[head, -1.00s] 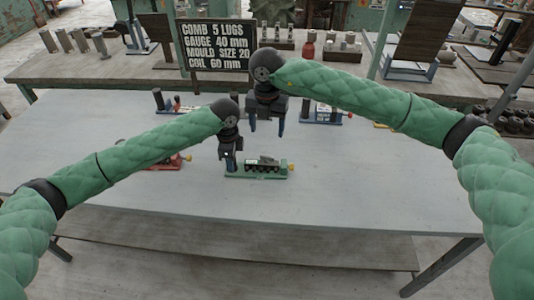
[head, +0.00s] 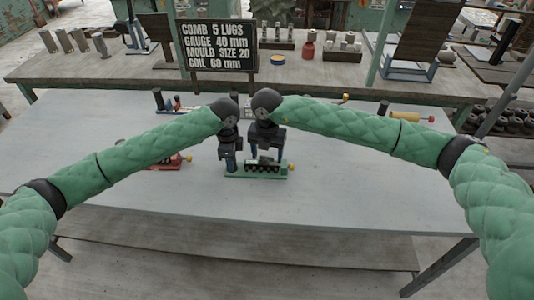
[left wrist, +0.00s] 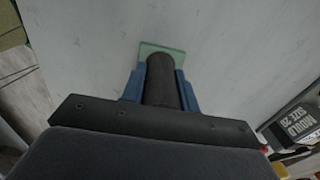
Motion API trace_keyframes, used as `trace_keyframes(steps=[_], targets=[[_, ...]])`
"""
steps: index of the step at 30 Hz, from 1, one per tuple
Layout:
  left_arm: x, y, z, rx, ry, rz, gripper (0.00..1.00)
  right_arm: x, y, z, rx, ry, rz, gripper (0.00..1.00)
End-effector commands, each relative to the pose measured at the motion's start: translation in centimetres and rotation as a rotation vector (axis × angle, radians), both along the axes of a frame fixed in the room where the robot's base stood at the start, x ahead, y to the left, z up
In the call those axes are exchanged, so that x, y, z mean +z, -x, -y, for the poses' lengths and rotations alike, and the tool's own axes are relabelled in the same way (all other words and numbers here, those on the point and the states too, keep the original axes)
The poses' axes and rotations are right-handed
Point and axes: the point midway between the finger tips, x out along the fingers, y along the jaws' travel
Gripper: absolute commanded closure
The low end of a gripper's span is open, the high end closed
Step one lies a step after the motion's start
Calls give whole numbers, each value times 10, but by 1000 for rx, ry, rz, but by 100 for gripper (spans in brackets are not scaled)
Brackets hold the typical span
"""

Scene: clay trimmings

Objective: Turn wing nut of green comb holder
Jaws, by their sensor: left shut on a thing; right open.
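The green comb holder (head: 258,176) lies on the grey table with a black comb-like row of lugs (head: 263,168) on it. A small yellow piece (head: 291,167), apparently the wing nut, is at its right end. My left gripper (head: 230,165) is shut on the dark upright post at the holder's left end. In the left wrist view the post (left wrist: 162,82) stands between blue fingers, with a green base corner (left wrist: 150,48) beyond. My right gripper (head: 266,155) is open, pointing down over the middle of the holder, left of the yellow piece; contact cannot be told.
A red holder (head: 166,164) is partly behind my left arm. Other holders at the back are largely hidden by my arms. A yellow-handled tool (head: 411,117) lies at the back right. A sign (head: 217,45) stands behind. The front and right of the table are clear.

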Motion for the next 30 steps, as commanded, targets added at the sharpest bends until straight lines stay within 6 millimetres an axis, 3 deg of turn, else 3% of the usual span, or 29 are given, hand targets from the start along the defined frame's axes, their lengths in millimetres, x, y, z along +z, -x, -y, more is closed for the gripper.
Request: trace_keyframes(steps=[5, 9, 12, 23, 30], targets=[[0, 0, 0, 0, 0, 1, 100, 0, 0, 0, 0, 0, 0, 36], [0, 0, 0, 0, 0, 1, 100, 0, 0, 0, 0, 0, 0, 64], [0, 0, 0, 0, 0, 1, 100, 0, 0, 0, 0, 0, 0, 79], [0, 0, 0, 0, 0, 1, 100, 1, 0, 0, 61, 0, 0, 79], [0, 0, 0, 0, 0, 0, 100, 1, 0, 0, 223, -1, 1, 79]])
